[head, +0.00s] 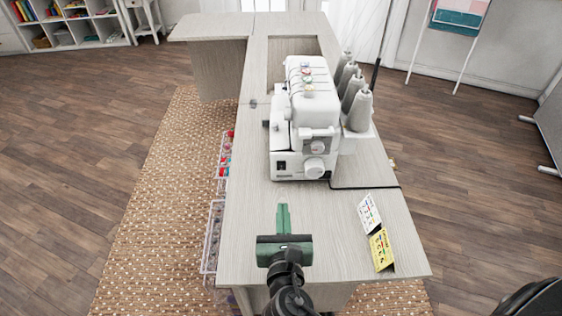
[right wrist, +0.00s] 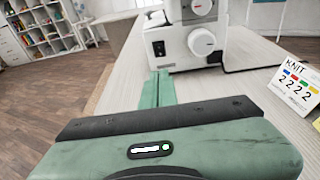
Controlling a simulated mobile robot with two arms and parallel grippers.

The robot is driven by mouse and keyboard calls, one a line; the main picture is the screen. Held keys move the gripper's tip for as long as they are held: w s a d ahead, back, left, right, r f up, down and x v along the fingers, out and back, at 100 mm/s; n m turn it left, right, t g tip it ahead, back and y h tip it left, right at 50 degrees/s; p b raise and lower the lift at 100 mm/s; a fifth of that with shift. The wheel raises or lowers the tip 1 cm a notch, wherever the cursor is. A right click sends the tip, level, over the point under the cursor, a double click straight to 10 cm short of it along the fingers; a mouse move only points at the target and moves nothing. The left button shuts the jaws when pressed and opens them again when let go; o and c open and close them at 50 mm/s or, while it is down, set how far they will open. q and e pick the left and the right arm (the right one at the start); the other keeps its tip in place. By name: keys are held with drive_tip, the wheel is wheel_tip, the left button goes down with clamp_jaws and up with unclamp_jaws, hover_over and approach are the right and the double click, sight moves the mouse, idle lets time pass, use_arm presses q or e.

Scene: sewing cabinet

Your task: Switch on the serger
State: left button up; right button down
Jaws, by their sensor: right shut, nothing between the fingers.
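The white serger (head: 301,125) stands on the cabinet top, with several grey thread cones (head: 358,100) behind its right side. A small dark switch (head: 281,166) sits low on its near face, left of a round white knob. In the right wrist view the switch (right wrist: 159,48) shows just beyond my fingertips, left of the white knob (right wrist: 201,42). My right gripper (head: 283,207) is green, shut and empty, pointing at the serger's near face. In the head view a gap of bare tabletop lies between its fingertips and the serger. My left gripper is not in view.
The pale wooden cabinet top (head: 250,215) is clear left of my gripper. A white card (head: 369,214) and a yellow card (head: 381,249) stand at right. Clear plastic bins (head: 213,238) hang along the left edge. A cord runs right of the serger.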

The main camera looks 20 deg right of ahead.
approach(281, 166)
drive_tip(key=p+x, duration=0.1)
drive_tip(key=x, duration=0.4)
drive_tip(key=shift+w+d+f, duration=0.1)
drive_tip(key=shift+w+f, duration=0.05)
drive_tip(key=shift+w, duration=0.05)
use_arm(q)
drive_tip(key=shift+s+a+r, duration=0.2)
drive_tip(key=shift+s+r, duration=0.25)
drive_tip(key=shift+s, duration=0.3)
use_arm(e)
drive_tip(key=shift+w+d, duration=0.15)
drive_tip(key=shift+w, duration=0.45)
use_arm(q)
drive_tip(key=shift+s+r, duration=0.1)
use_arm(e)
drive_tip(key=shift+w+d+r+p, duration=0.1)
drive_tip(key=shift+w+r+p, duration=0.2)
drive_tip(key=shift+p, duration=0.35)
drive_tip(key=shift+s+f, duration=0.1)
drive_tip(key=shift+f, duration=0.1)
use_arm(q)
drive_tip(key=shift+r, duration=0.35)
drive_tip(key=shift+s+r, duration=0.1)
